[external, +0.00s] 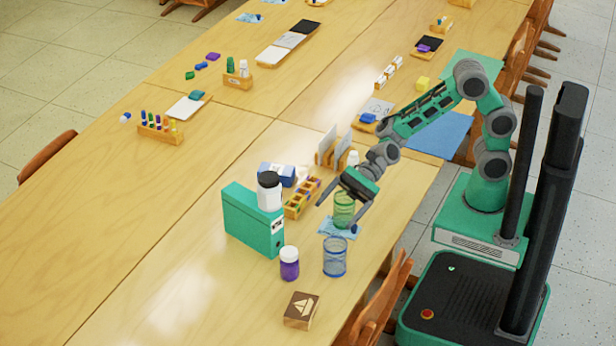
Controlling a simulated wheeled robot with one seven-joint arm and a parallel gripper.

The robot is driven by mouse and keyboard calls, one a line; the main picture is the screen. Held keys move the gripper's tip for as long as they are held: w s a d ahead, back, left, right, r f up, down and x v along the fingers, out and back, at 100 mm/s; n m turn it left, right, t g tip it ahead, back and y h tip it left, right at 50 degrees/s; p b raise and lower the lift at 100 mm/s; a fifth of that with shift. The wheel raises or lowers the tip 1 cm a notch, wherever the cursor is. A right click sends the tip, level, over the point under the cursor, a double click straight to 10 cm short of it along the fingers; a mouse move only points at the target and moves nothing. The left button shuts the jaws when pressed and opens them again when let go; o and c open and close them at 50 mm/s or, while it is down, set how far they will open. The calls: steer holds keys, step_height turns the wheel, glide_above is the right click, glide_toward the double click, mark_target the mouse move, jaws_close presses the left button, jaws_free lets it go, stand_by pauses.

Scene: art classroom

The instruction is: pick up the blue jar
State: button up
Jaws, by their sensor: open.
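A blue-violet jar (289,264) with a pale lid stands upright on the table, in front of the green binder. My gripper (336,220) is open, pointing down toward the table, to the right of and behind the jar. The jar is clear of the fingers. A green mesh cup (344,208) shows between the fingers; I cannot tell whether they touch it. A blue mesh cup (335,258) stands just right of the jar.
A green binder (250,222) stands left of the jar, with a black-capped white bottle (269,192) by it. A wooden box (301,310) lies in front, and a blue cloth (338,229) is under the gripper. The table's left front is clear.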

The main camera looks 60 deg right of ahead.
mark_target(330, 253)
steer(key=a+f+m+b, duration=0.1)
steer(key=f, duration=0.2)
steer(key=s+a+f+m+y+b, duration=0.1)
steer(key=f, duration=0.2)
steer(key=s+a+f+m+y+b, duration=0.1)
steer(key=f+m, duration=0.1)
steer(key=f, duration=0.1)
steer(key=shift+a+f+b, duration=0.15)
steer(key=shift+f+b, duration=0.1)
steer(key=shift+b, duration=0.15)
steer(key=a, duration=0.3)
steer(key=shift+w+a+r, duration=0.15)
steer(key=shift+a+r, duration=0.05)
steer(key=shift+a, duration=0.15)
steer(key=shift+w+a, duration=0.1)
steer(key=shift+a, duration=0.35)
steer(key=shift+c, duration=0.2)
steer(key=c, duration=1.4)
steer(key=shift+r, duration=0.1)
